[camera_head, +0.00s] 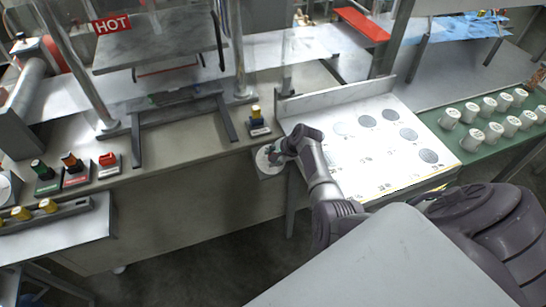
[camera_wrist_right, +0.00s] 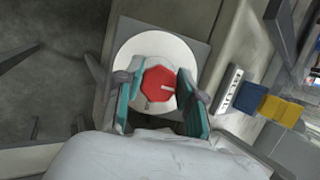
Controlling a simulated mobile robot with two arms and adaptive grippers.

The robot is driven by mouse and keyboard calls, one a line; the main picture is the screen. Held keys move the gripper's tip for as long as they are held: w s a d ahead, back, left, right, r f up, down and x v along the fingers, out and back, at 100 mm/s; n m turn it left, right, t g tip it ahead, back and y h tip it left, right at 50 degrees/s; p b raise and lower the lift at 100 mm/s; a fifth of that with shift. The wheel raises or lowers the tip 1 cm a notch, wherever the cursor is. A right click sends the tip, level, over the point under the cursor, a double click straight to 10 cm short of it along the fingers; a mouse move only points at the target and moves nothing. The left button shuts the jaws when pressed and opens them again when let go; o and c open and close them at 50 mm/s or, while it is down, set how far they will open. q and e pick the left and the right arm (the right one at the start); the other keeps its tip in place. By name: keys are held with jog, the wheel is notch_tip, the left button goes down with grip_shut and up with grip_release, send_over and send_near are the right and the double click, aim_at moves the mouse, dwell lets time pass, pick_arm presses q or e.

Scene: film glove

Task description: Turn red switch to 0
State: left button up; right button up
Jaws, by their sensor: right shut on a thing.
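The red switch (camera_wrist_right: 157,85) is an eight-sided knob with a short white mark, which points right in the right wrist view. It sits on a round white dial plate (camera_wrist_right: 150,37) on a grey square base. My right gripper's fingers (camera_wrist_right: 160,92) stand on either side of the knob and are shut on it. In the head view, my right gripper (camera_head: 276,152) is over the white dial (camera_head: 265,161) at the bench's front edge, and the knob is hidden there. The dial's numbers cannot be read. My left gripper is not in view.
A white panel with grey circles (camera_head: 385,178) lies to the right, and several white cups stand on a green mat (camera_head: 473,150). More coloured knobs (camera_head: 107,160) are at the left.

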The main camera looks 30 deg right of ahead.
jog(key=o, duration=1.2)
jog(key=shift+a+f, duration=0.1)
jog(key=shift+a, duration=0.05)
jog(key=shift+c, duration=0.2)
jog(key=v, duration=1.2)
